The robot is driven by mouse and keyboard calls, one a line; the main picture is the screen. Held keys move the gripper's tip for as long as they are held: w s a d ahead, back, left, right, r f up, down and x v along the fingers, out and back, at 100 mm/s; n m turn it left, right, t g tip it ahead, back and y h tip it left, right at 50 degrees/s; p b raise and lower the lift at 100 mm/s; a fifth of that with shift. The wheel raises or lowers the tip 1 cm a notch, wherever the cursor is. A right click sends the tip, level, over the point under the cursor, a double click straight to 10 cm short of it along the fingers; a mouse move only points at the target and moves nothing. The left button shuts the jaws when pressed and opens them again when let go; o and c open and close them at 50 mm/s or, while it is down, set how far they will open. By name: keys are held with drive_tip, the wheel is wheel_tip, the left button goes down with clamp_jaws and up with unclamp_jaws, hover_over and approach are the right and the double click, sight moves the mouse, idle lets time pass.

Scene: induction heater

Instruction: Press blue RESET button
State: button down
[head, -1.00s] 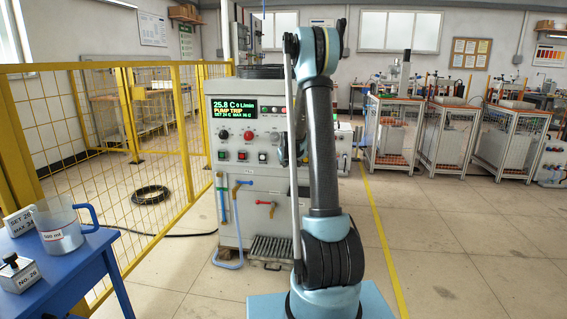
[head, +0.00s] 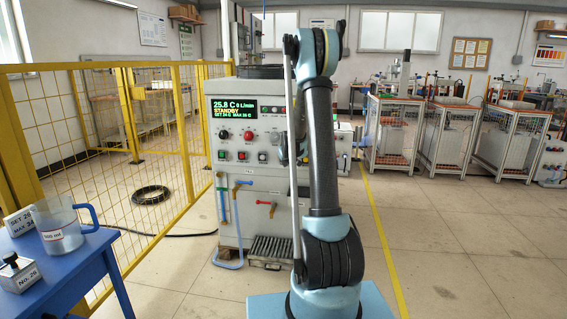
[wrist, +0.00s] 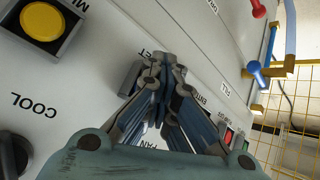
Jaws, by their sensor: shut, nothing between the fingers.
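The heater's control cabinet (head: 228,195) stands ahead in the head view, and its display (head: 236,109) reads "STANDBY". In the wrist view my gripper (wrist: 166,68) is shut and empty, with its fingertips at the panel over a label ending in "ET". A grey button housing (wrist: 130,78) shows just beside the fingertips. The blue RESET button's face is hidden by the fingers, so I cannot tell whether they touch it. In the head view my arm blocks the right part of the panel.
A yellow-capped button (wrist: 42,22) and a black knob (wrist: 14,155) sit nearby on the panel. Blue (wrist: 257,72) and red valve handles lie beyond it. A yellow mesh fence (head: 160,130) and a blue table (head: 60,275) with a jug (head: 62,235) stand left.

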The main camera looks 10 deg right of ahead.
idle(0.4)
drive_tip(key=shift+s+a, duration=0.3)
drive_tip(key=shift+s, duration=0.55)
drive_tip(key=shift+s, duration=0.1)
drive_tip(key=shift+s+a, duration=0.25)
drive_tip(key=shift+s, duration=0.5)
drive_tip(key=shift+s+a, duration=0.25)
drive_tip(key=shift+s, duration=0.5)
drive_tip(key=shift+s+a, duration=0.25)
drive_tip(key=shift+s, duration=0.5)
drive_tip(key=s+a, duration=0.3)
drive_tip(key=s, duration=0.7)
drive_tip(key=shift+s+a, duration=0.25)
